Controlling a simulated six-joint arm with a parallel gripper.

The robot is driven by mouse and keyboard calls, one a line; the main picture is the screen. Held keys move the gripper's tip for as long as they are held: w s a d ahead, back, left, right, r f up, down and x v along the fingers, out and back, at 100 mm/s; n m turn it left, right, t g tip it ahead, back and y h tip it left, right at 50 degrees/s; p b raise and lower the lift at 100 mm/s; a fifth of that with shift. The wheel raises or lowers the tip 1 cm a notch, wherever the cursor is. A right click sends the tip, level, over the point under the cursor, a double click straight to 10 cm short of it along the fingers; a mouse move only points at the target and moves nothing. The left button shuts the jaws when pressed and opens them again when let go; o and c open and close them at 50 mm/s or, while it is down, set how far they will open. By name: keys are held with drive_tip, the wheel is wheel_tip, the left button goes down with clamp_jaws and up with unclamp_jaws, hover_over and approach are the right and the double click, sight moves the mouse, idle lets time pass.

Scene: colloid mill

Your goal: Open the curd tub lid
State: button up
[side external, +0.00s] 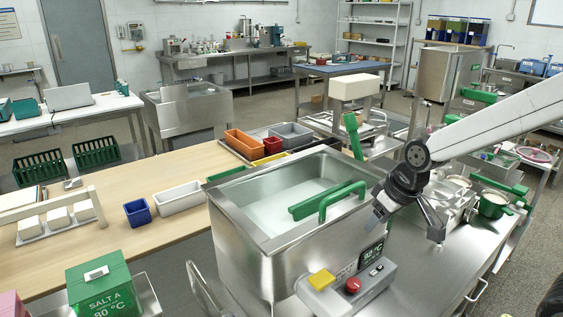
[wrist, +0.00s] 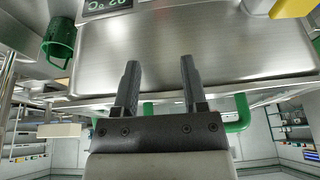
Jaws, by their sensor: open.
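The curd tub (side external: 248,250) seems to be the large steel tub with a temperature display, at the centre of the side view. Its top shows pale contents. A green bar and a green loop handle (side external: 341,192) are at its right side; I cannot make out a separate lid edge. My gripper (side external: 380,214) is beside the tub's right end, near the display. In the wrist view my gripper (wrist: 160,72) is open, with nothing between its fingers. The tub's steel wall (wrist: 200,45) is in front of them, and part of a green handle (wrist: 240,116) shows past the wall's edge.
A control box (side external: 352,287) with a red button and a yellow piece is on the tub's near side. A green upright paddle (side external: 353,135) stands behind the tub. Green-handled pots (side external: 492,204) crowd the right. A wooden table (side external: 150,200) on the left has some bare surface.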

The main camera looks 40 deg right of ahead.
drive_tip(key=w+r+n, duration=0.3)
drive_tip(key=r+n, duration=0.1)
drive_tip(key=r, duration=0.3)
drive_tip(key=n+g, duration=0.2)
drive_tip(key=n, duration=1.2)
approach(343, 190)
drive_tip(key=shift+s+a+f, duration=0.1)
drive_tip(key=shift+a+f, duration=0.05)
drive_tip(key=shift+f, duration=0.25)
drive_tip(key=shift+w+f, duration=0.25)
drive_tip(key=shift+f, duration=1.05)
drive_tip(key=shift+w+f, duration=0.25)
drive_tip(key=shift+f, duration=1.05)
drive_tip(key=shift+w+f, duration=0.25)
drive_tip(key=shift+f, duration=1)
clamp_jaws()
